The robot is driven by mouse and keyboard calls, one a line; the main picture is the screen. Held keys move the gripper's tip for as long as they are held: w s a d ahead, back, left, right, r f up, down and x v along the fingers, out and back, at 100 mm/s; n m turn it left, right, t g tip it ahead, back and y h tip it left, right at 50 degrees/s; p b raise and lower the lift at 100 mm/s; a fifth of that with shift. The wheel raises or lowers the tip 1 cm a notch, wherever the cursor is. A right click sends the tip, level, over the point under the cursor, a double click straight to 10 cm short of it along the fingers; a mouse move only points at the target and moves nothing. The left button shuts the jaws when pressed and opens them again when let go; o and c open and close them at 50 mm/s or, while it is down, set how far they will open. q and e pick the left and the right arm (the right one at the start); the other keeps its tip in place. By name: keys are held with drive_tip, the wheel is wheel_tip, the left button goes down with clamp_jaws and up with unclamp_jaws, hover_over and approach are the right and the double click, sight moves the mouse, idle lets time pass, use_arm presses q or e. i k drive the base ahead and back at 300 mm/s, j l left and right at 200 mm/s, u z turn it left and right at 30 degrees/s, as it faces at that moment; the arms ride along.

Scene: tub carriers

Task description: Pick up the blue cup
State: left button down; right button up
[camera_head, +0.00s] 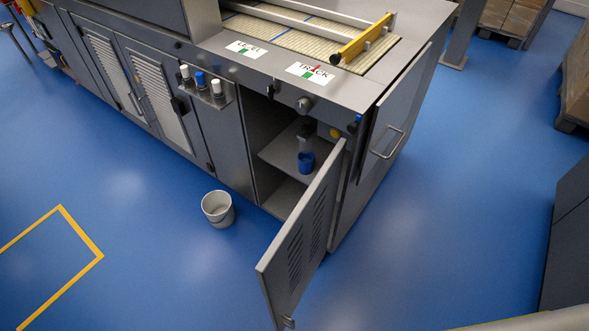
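A blue cup (306,162) sits on the shelf (277,158) inside an open cabinet bay of the grey machine. It is near the right side of the bay, close to the open door. A small dark and grey object (304,139) is just behind or above it; I cannot tell what it is. Neither of my grippers is in view.
The cabinet door (300,240) stands open toward the front, right of the bay. A grey bucket (217,208) stands on the blue floor before the machine. Several bottles sit in a side rack (207,96). The floor at front left is clear, with yellow lines (82,232).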

sight(306, 160)
drive_tip(key=i+j+z, duration=0.15)
drive_tip(key=j, duration=0.2)
drive_tip(key=i+j+z, duration=0.1)
drive_tip(key=j, duration=0.25)
drive_tip(key=i+j+z, duration=0.15)
drive_tip(key=j, duration=0.2)
drive_tip(key=i+j+z, duration=0.1)
drive_tip(key=j, duration=0.3)
drive_tip(key=i+j+z, duration=0.15)
drive_tip(key=j, duration=0.25)
drive_tip(key=i+j+z, duration=0.15)
drive_tip(key=j, duration=0.25)
